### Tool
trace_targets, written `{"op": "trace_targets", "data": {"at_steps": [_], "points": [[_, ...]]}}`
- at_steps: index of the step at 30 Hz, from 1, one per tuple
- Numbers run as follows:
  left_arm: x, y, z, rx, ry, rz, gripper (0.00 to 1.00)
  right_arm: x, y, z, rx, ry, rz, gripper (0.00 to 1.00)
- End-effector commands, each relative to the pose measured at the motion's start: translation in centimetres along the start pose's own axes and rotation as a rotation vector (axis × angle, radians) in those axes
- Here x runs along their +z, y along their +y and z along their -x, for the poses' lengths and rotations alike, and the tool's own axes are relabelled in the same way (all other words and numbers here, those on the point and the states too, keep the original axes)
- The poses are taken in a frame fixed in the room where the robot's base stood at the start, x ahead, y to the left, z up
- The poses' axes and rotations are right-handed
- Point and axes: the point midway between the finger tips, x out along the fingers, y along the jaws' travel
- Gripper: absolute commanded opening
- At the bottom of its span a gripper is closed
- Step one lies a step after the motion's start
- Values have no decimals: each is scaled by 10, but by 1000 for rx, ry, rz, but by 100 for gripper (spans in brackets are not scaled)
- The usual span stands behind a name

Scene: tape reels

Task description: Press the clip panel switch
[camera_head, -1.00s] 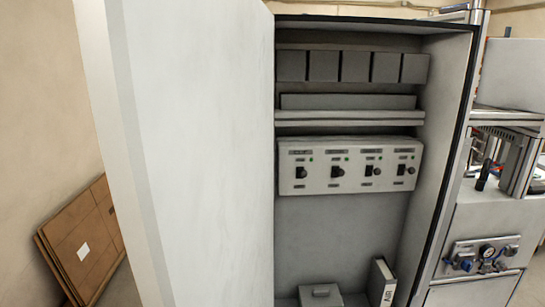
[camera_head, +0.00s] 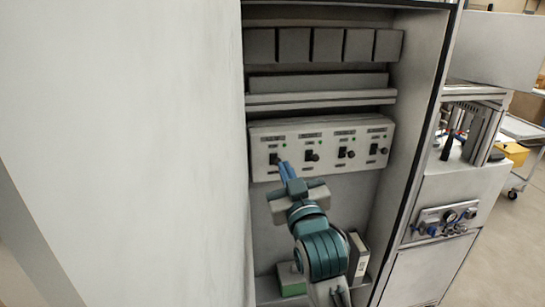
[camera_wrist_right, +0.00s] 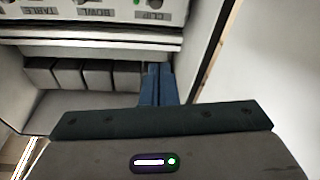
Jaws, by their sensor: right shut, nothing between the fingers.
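The light grey switch panel (camera_head: 330,165) hangs in the open cabinet with several black switches in a row, a green light by each. The clip label (camera_wrist_right: 154,15) reads upside down at the top of the right wrist view, right of the bowl and table labels. This matches the leftmost switch (camera_head: 274,158) in the head view. My right gripper (camera_head: 284,168) is shut and empty, its blue fingers pointing at that switch, with the tips at its lower right. I cannot tell whether they touch it. The fingers also show in the right wrist view (camera_wrist_right: 158,72). My left gripper is out of view.
The large white cabinet door (camera_head: 120,120) stands open at the left, close to my right arm. A shelf (camera_head: 320,98) and grey bins (camera_head: 328,46) are above the panel. A green box (camera_head: 290,280) and a white binder (camera_head: 358,258) stand on the cabinet floor.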

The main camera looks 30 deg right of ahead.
Motion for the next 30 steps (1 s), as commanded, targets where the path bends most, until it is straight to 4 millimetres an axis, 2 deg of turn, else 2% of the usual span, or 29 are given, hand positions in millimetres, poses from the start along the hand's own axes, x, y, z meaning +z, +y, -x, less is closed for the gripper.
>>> {"op": "trace_targets", "data": {"at_steps": [5,8,11,22,24,30], "points": [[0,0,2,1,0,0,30,0,0,-3,-1,0,0,0],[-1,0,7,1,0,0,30,-2,0,-12,-1,-1,1,0],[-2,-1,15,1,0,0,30,-4,1,-28,-1,-1,3,0],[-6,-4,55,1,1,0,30,-3,1,-106,-1,-4,2,0],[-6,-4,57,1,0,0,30,12,0,-97,-2,-8,2,0],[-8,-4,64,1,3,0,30,32,0,-90,-1,-4,2,0]]}}
